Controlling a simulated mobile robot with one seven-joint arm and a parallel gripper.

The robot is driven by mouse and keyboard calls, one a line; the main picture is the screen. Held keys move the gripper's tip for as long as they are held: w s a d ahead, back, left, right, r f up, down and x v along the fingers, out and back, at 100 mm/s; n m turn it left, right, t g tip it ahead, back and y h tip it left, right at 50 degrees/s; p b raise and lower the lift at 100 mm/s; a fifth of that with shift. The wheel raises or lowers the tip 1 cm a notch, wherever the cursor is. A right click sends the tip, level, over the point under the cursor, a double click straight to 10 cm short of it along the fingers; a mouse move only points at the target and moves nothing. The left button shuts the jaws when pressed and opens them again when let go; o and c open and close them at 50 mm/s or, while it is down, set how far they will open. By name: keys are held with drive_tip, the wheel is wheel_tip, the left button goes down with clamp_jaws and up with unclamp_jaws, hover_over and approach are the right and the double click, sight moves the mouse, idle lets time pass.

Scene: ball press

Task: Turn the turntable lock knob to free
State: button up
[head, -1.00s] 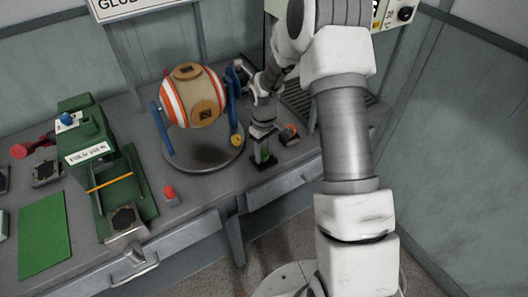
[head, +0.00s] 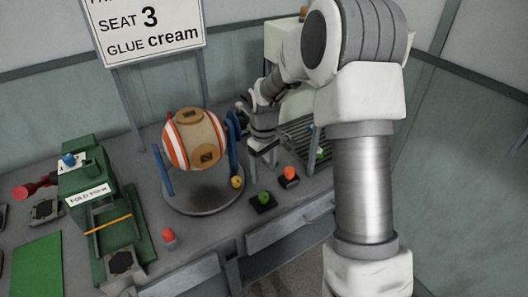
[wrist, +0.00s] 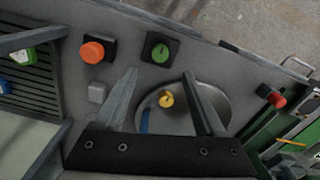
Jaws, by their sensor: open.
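A small yellow knob (head: 237,182) sits at the front right edge of the round grey turntable (head: 203,208). In the wrist view the yellow knob (wrist: 166,99) shows between my fingers with a pale bar or pointer on it, and the turntable (wrist: 212,100) is partly hidden by them. A green knob (head: 264,198) on a black plate stands to its right; it also shows in the wrist view (wrist: 159,52), past the fingertips. My gripper (head: 264,158) is open and empty, above the bench right of the turntable. I cannot tell its exact height.
An orange-red button (head: 290,173) stands right of the green knob. A striped ball (head: 195,138) is held between blue posts (head: 232,132) close to my gripper. A green press (head: 105,205) and a red button (head: 168,236) stand at left. A slatted rack (head: 305,142) is behind.

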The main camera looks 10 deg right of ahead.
wheel_tip(320, 180, up, 6)
drive_tip(key=shift+r, duration=0.25)
idle(0.4)
drive_tip(key=s+r+m+t, duration=0.3)
drive_tip(key=s+r, duration=0.9)
drive_tip(key=r, duration=0.1)
drive_tip(key=s+r+m+t, duration=0.2)
drive_tip(key=s+m, duration=0.1)
drive_tip(key=s, duration=1.1)
drive_tip(key=shift+a+t, duration=0.25)
drive_tip(key=shift+t, duration=0.05)
